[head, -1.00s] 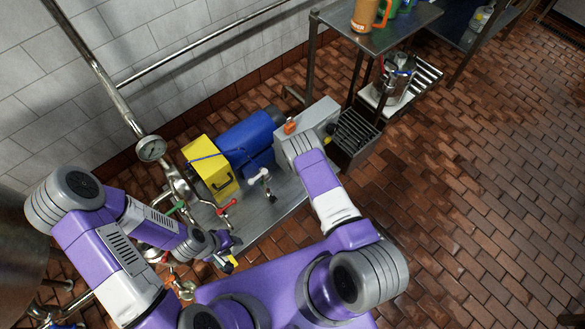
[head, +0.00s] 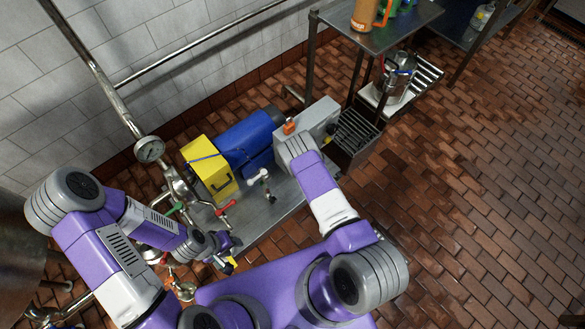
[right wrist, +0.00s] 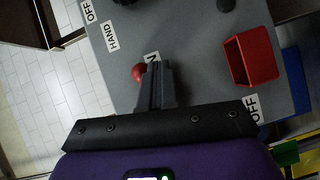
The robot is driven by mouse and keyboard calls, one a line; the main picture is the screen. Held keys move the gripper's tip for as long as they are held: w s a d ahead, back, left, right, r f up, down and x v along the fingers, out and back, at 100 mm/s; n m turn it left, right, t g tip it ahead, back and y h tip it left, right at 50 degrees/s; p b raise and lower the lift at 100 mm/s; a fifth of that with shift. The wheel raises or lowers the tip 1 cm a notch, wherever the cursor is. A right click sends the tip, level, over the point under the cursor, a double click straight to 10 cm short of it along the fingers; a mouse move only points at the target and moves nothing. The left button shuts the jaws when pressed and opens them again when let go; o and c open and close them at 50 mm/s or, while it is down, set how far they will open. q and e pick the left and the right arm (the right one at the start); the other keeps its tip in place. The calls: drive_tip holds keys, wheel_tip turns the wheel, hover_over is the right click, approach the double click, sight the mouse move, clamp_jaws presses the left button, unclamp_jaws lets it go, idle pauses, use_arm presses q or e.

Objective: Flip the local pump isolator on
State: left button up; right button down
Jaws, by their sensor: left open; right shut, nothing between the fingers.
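The grey control box (head: 318,120) stands at the end of the pump's metal base, with an orange-red handle (head: 290,127) on it. In the right wrist view its grey face (right wrist: 200,50) carries a red block-shaped handle (right wrist: 250,60), with an OFF label close to its lower end. My right gripper (right wrist: 155,72) is shut and empty over this face, left of the red handle and apart from it. Its fingers partly cover a label ending in N and a small red round part (right wrist: 139,73). In the head view my right wrist hides its fingers. My left gripper (head: 230,256) is open, low near the pipework.
A blue motor (head: 245,140) and a yellow guard (head: 208,165) sit left of the box. A white-handled valve (head: 262,176), a red-handled valve (head: 226,208) and a gauge (head: 149,149) are nearby. A metal shelf (head: 410,25) stands behind right. Brick floor at right is clear.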

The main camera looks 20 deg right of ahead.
drive_tip(key=s+a+f, duration=0.2)
drive_tip(key=s+f, duration=0.5)
drive_tip(key=s, duration=0.3)
drive_tip(key=shift+s+a+f, duration=0.2)
drive_tip(key=shift+s+a, duration=0.1)
idle(0.4)
